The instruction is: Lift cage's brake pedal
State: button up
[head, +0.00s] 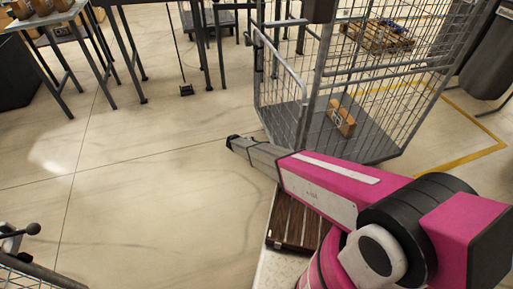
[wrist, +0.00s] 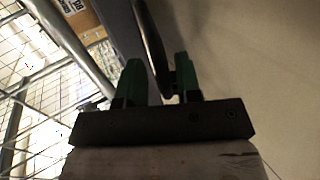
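The wire cage trolley (head: 300,85) stands at the upper right of the head view, with a grey floor plate. In the wrist view its frame tube (wrist: 80,50) runs along the left. A dark, curved bar that looks like the brake pedal (wrist: 153,45) comes down between my two green fingertips. My gripper (wrist: 160,82) is open, with the bar nearer the right finger; I cannot tell whether they touch. In the head view my gripper (head: 233,142) is low in front of the cage, and I cannot make out the pedal there.
A cardboard box (head: 342,118) lies on the cage floor, and a crate (head: 378,36) sits behind it. Metal-legged tables (head: 95,50) stand at the upper left. A dark slatted pallet (head: 293,222) lies under my arm. The floor (head: 150,190) to the left is clear.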

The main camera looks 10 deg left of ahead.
jog(key=shift+a, duration=0.1)
jog(key=v, duration=1)
jog(key=shift+s+a+r, duration=0.15)
jog(key=shift+r, duration=0.05)
dwell(0.4)
